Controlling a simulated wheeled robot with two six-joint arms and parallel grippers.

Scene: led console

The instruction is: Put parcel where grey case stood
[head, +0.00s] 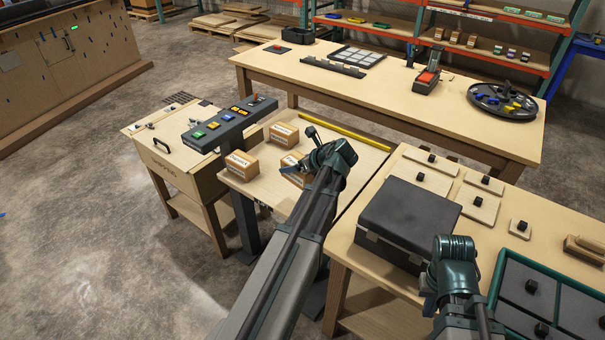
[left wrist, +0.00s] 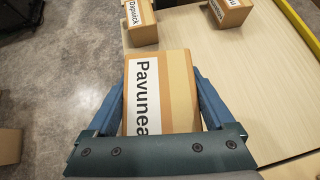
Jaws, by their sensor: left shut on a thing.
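Three brown cardboard parcels show on the small table left of centre in the head view: a back one (head: 284,133), a left one (head: 241,165) and a front one (head: 294,172). My left gripper (head: 296,164) is shut on the front parcel, partly hiding it. In the left wrist view the held parcel (left wrist: 160,90), labelled "Pavunea", sits between the blue fingers; I cannot tell whether it is clear of the tabletop. The dark grey case (head: 408,218) lies closed on the right-hand table. My right gripper (head: 428,292) is beside the case's front right; its fingers are unclear.
A column-mounted button console (head: 228,122) stands left of the parcels. A yellow strip (head: 330,132) runs along their table's back edge. Several wooden plates with black knobs (head: 479,207) lie behind and right of the case. A green-edged tray (head: 560,300) is at the right.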

